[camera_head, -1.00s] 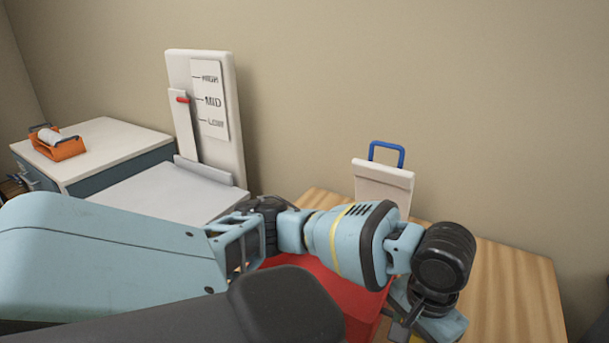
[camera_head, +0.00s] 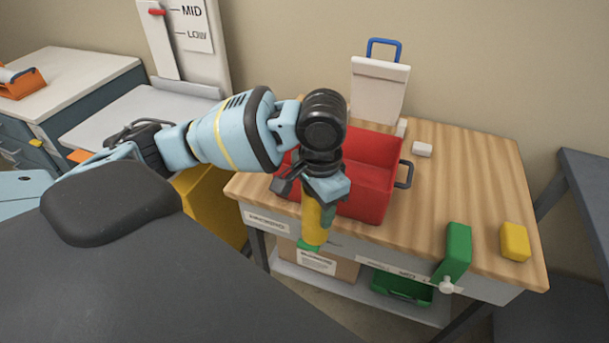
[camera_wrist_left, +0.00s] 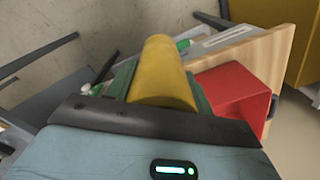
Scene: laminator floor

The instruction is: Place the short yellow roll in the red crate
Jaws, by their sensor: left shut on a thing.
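My left gripper (camera_head: 318,200) points down in front of the red crate (camera_head: 378,195) and is shut on a yellow roll (camera_head: 312,222). In the left wrist view the yellow roll (camera_wrist_left: 162,72) stands out between the two dark green fingers, and the red crate (camera_wrist_left: 235,95) is to its right. The crate sits open on the wooden table; my wrist hides its left part. The roll hangs outside the crate, near the table's front edge. A green patch shows at its lower end; I cannot tell what it belongs to. My right gripper is out of view.
A green bin (camera_head: 402,285) and cardboard box (camera_head: 315,262) are below.

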